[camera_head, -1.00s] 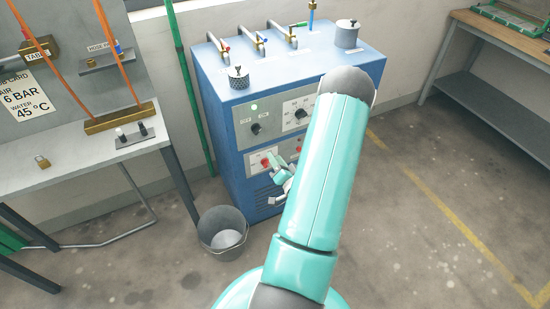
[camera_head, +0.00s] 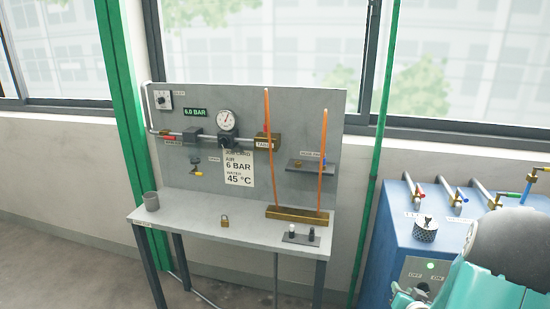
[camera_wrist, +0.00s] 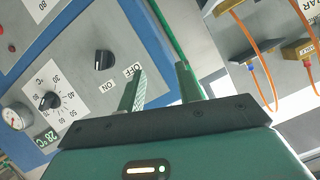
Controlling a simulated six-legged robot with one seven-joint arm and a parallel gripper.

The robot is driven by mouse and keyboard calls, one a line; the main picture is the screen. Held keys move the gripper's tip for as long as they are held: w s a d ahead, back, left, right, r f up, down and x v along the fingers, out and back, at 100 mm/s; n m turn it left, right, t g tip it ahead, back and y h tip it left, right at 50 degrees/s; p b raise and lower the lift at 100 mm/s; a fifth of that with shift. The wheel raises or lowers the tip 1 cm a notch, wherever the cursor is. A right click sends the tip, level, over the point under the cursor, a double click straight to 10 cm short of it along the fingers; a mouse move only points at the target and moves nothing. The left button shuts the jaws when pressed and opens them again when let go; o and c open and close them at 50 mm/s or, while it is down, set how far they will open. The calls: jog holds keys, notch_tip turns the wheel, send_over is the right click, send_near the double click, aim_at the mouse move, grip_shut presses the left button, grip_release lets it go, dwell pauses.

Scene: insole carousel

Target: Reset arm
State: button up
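My turquoise arm (camera_head: 490,285) shows at the lower right of the head view, in front of the blue cabinet (camera_head: 385,245). My gripper (camera_wrist: 162,72) shows in the wrist view with its two green fingers apart and nothing between them. Its fingers point toward the edge of the cabinet's control panel, close to the OFF/ON knob (camera_wrist: 104,60). Whether they touch anything cannot be told. The gripper is mostly hidden or out of frame in the head view.
A green pipe (camera_head: 372,180) runs between bench and cabinet.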

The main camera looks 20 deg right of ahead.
jog(key=w+a+r+n+g+y, duration=0.2)
jog(key=a+r+n+g, duration=0.2)
jog(key=a+r, duration=1.25)
jog(key=s+a+r+n+g+y, duration=0.1)
jog(key=s+a+r+n+y, duration=0.1)
jog(key=s+a, duration=0.5)
jog(key=s+a+r+n+g+y, duration=0.1)
jog(key=s+a+r+n, duration=0.2)
jog(key=s+a, duration=0.5)
jog(key=a, duration=0.5)
jog(key=shift+a+r+g+y, duration=0.2)
jog(key=shift+g+y, duration=0.2)
jog(key=shift+d, duration=0.25)
